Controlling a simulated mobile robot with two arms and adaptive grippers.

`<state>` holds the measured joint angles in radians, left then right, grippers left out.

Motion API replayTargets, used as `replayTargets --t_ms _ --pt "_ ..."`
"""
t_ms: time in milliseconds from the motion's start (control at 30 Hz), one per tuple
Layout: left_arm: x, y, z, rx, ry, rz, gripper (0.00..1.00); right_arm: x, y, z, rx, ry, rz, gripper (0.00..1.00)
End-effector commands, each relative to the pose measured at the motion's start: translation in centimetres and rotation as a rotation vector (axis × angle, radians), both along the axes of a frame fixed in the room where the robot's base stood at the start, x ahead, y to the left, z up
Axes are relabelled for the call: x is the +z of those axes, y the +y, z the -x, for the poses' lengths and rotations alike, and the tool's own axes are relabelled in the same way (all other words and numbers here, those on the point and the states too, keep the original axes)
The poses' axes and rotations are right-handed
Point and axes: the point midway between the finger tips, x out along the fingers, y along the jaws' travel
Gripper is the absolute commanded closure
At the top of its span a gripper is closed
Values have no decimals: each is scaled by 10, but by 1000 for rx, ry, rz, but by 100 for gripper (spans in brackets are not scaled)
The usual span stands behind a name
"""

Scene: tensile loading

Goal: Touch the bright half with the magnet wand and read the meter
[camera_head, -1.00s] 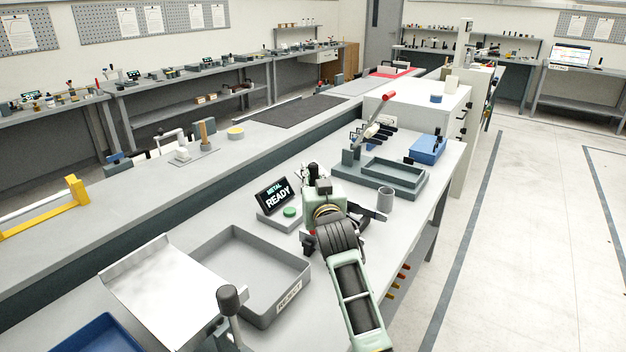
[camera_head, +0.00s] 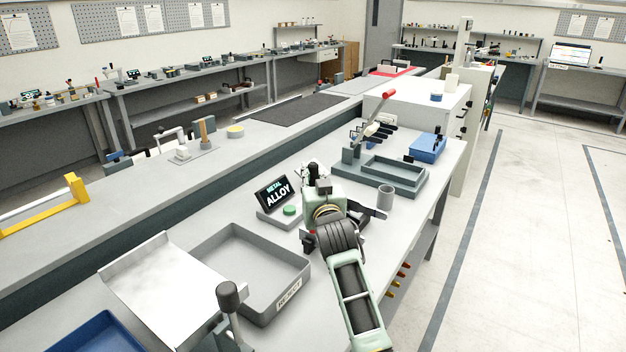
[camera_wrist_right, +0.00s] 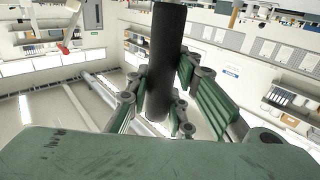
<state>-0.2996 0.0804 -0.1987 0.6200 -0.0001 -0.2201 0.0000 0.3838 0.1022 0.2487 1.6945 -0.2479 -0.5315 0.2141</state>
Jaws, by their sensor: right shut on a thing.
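The meter (camera_head: 277,194) is a small black display with a green button, standing on the bench left of my right gripper. It reads "METAL ALLOY". My right gripper (camera_head: 316,172) is over the bench just right of the meter, largely hidden behind my own wrist. In the right wrist view, my right gripper (camera_wrist_right: 160,95) is shut on a dark cylinder, likely the handle of the magnet wand (camera_wrist_right: 166,50). The wand's tip is hidden. I cannot make out the bright half; my arm may cover it. My left gripper is not in view.
A grey tray labelled reject (camera_head: 285,262) lies in front of the meter, with a metal chute (camera_head: 165,290) to its left.

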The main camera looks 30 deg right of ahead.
Motion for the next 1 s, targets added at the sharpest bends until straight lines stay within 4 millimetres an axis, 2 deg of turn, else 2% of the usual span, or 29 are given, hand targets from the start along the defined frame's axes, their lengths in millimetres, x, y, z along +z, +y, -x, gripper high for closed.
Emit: replayTargets --t_ms 133,267,1000 --pt "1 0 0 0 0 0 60 -2 0 0 0 6 -3 100" --pt "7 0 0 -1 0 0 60 4 0 0 0 6 -3 100" --pt "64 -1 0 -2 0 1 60 67 0 0 0 1 -2 100"
